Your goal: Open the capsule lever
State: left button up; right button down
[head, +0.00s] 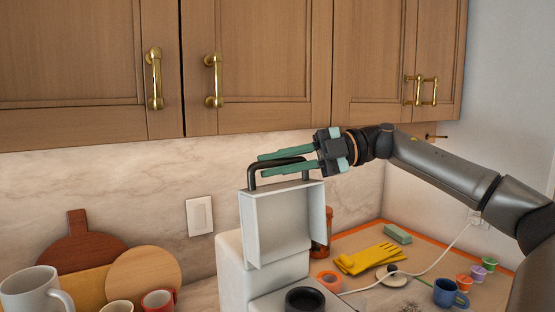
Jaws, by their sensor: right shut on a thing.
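The white coffee machine (236,279) stands on the counter at the bottom middle. Its front panel (283,224) is raised and stands upright, with the dark capsule lever (252,178) along its top edge. My right gripper (262,165) reaches in from the right, with its green fingers on either side of the lever's bar, and is shut on it. A dark round opening (304,299) shows at the front of the machine. My left gripper is not in view.
Wooden cabinets (260,60) hang above the gripper. Mugs (30,290) and wooden boards (145,268) are at the left.

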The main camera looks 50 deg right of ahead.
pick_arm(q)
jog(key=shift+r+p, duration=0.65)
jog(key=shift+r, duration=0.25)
pick_arm(e)
jog(key=shift+w+d+m, duration=0.25)
jog(key=shift+w+m, duration=0.15)
jog(key=shift+w, duration=0.3)
jog(key=c, duration=0.8)
grip_release()
jog(key=shift+c, duration=0.2)
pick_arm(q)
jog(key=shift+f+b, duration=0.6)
pick_arm(e)
jog(key=v, duration=1.2)
jog(key=shift+d+r, duration=0.2)
jog(key=shift+s, duration=0.1)
